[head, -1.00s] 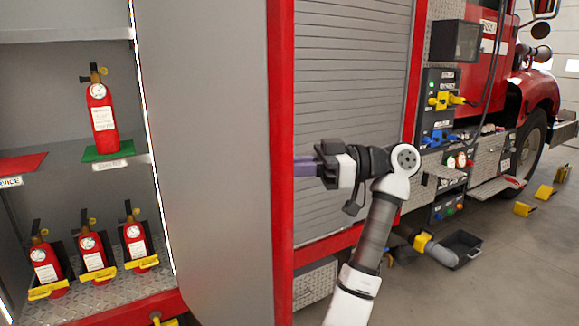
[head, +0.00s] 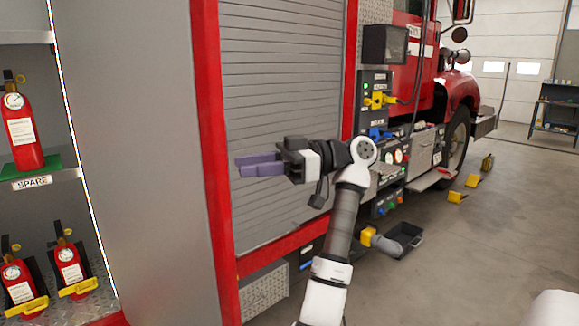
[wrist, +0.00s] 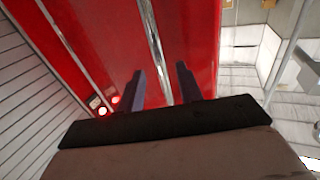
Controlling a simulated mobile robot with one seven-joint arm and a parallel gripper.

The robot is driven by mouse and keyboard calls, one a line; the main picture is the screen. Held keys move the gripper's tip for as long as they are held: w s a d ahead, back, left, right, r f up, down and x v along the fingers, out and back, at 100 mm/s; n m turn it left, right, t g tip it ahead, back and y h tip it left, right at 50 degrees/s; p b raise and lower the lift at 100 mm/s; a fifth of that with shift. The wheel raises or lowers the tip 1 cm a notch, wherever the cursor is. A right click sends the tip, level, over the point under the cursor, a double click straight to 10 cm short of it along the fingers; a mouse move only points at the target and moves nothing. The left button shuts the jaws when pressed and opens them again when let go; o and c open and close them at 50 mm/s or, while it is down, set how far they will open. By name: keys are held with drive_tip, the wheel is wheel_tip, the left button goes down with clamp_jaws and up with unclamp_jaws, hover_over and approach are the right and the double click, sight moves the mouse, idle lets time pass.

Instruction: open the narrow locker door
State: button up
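I cannot clearly pick out the narrow locker door in either view. My gripper (head: 240,166) points left in front of the grey roller shutter (head: 285,95) on the red truck. Its two purple fingers are apart and empty. In the wrist view the gripper (wrist: 160,70) faces a red panel (wrist: 110,35), with a bright metal strip (wrist: 155,50) running between the fingers. I see no contact with it. The black and brown gripper body hides the bottom of the wrist view.
An open compartment with several red extinguishers (head: 22,130) is at left, beside a grey panel (head: 130,150) and red post (head: 212,140). A pump panel (head: 378,110) is right of the shutter. A black tray (head: 405,240) lies on the floor. Open floor (head: 480,245) extends right.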

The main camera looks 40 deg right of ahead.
drive_tip(key=v, duration=0.8)
drive_tip(key=shift+d+b, duration=0.3)
drive_tip(key=shift+b, duration=0.1)
drive_tip(key=shift+s, duration=0.1)
